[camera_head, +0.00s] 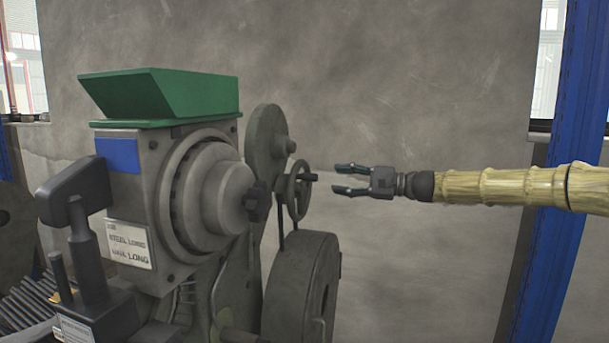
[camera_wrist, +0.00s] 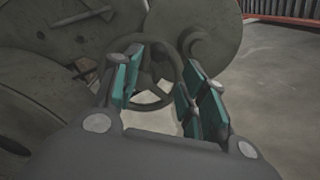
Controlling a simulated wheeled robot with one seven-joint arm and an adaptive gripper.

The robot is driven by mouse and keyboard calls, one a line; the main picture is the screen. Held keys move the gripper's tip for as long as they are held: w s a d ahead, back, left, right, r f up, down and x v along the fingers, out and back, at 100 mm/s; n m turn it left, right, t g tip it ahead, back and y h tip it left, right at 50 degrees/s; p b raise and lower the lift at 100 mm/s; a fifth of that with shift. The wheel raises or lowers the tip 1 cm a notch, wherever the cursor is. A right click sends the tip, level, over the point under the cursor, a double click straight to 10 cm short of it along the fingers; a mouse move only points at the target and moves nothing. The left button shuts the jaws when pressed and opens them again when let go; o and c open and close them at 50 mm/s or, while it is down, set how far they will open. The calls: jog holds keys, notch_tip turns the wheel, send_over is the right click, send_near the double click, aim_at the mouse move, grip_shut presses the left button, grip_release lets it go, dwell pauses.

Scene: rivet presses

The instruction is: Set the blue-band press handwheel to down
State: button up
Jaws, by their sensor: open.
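The blue-band press (camera_head: 180,190) stands at the left in the head view, grey with a green hopper (camera_head: 165,95) on top and a blue band (camera_head: 117,155) on its upper face. Its small spoked handwheel (camera_head: 299,190) is on the right side, with a short handle (camera_head: 308,177) pointing right. My gripper (camera_head: 348,180) is open and empty, a little right of the handwheel and level with it, apart from it. In the wrist view the handwheel (camera_wrist: 150,102) shows between and beyond my open gripper's (camera_wrist: 160,88) teal-padded fingers, which hide parts of its rim.
A round disc (camera_head: 266,145) rises above the handwheel, and a large flywheel (camera_head: 302,290) stands below it. A grey wall (camera_head: 420,80) is behind. A blue post (camera_head: 560,170) stands at the right. The space around my gripper is clear.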

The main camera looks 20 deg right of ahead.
aim_at(297, 176)
jog(key=p+x, duration=0.3)
jog(key=x, duration=0.7)
jog(key=shift+a, duration=0.15)
grip_shut()
